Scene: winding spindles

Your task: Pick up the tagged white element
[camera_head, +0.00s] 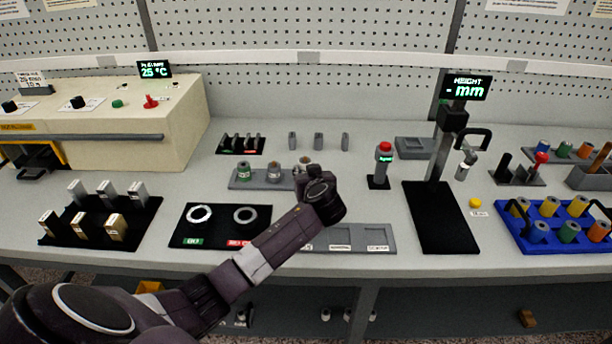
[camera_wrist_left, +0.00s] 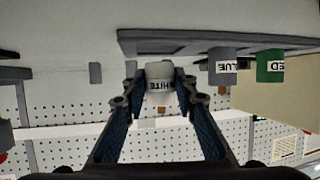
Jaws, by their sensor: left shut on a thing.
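The white element (camera_wrist_left: 160,74), with a label reading "WHITE", is between the fingers of my left gripper (camera_wrist_left: 158,88) in the left wrist view, which looks upside down. The fingers are shut on it. In the head view its pale top (camera_head: 303,162) shows just behind my left wrist, at the right end of a grey holder (camera_head: 258,185). My wrist hides the fingertips there. I cannot tell whether the element still touches the holder. My right gripper is not in view.
A green labelled element (camera_head: 244,171) and a grey labelled element (camera_head: 273,172) stand in the holder left of my gripper. Several grey pegs (camera_head: 318,141) stand behind. A red-topped post (camera_head: 384,160) and height gauge (camera_head: 440,215) are to the right.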

